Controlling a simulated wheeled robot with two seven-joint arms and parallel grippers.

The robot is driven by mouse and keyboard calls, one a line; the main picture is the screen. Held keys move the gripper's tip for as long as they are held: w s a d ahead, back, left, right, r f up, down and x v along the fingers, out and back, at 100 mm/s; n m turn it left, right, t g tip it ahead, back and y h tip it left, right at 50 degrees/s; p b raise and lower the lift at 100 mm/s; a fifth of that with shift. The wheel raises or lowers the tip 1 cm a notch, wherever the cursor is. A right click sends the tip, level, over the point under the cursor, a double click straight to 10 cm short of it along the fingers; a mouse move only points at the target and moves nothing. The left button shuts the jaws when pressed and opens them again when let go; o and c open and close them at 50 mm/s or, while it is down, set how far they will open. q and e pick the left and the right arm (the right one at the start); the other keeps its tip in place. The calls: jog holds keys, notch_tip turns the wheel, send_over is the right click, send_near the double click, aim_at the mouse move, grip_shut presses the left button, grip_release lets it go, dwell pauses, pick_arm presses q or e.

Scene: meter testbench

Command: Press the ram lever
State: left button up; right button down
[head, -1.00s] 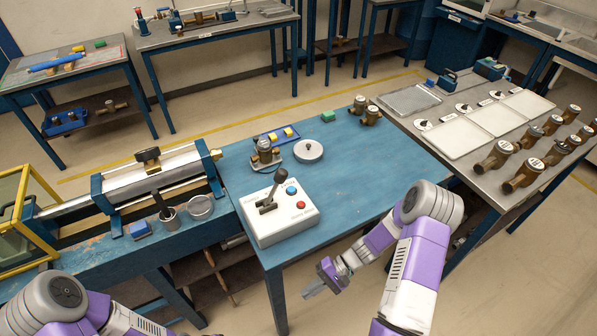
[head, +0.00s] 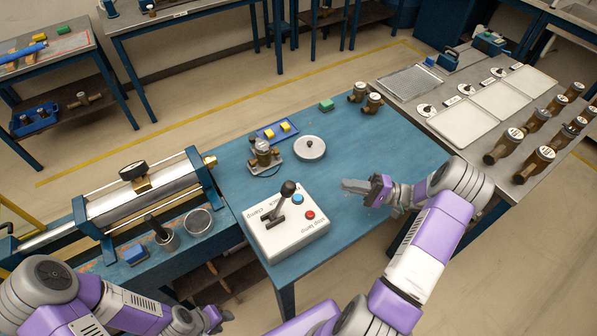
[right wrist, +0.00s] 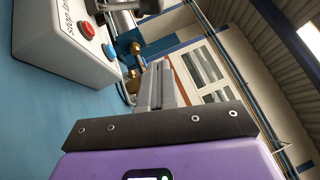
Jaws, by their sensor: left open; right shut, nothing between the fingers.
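The ram lever (head: 284,197) is a dark lever with a black knob on a white control box (head: 290,234), near the front of the blue table. The box also carries a blue button (head: 297,199) and a red button (head: 310,215). My right gripper (head: 350,186) is shut and empty, to the right of the box and apart from it, pointing left.
Behind the box are a brass meter on a stand (head: 264,156), a grey round disc (head: 310,147) and a blue tray (head: 277,132) with yellow pieces. A ram cylinder (head: 145,195) lies on the left bench. The blue table (head: 370,145) is clear right of the disc.

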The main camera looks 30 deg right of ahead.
aim_at(282, 202)
jog(key=w+a+r+p, duration=0.1)
jog(key=w+a, duration=0.1)
jog(key=a, duration=0.4)
jog(key=w+a+r+p, duration=0.1)
jog(key=w+a+r, duration=0.1)
jog(key=a, duration=0.4)
jog(key=shift+r+p, duration=0.2)
jog(key=shift+p, duration=0.1)
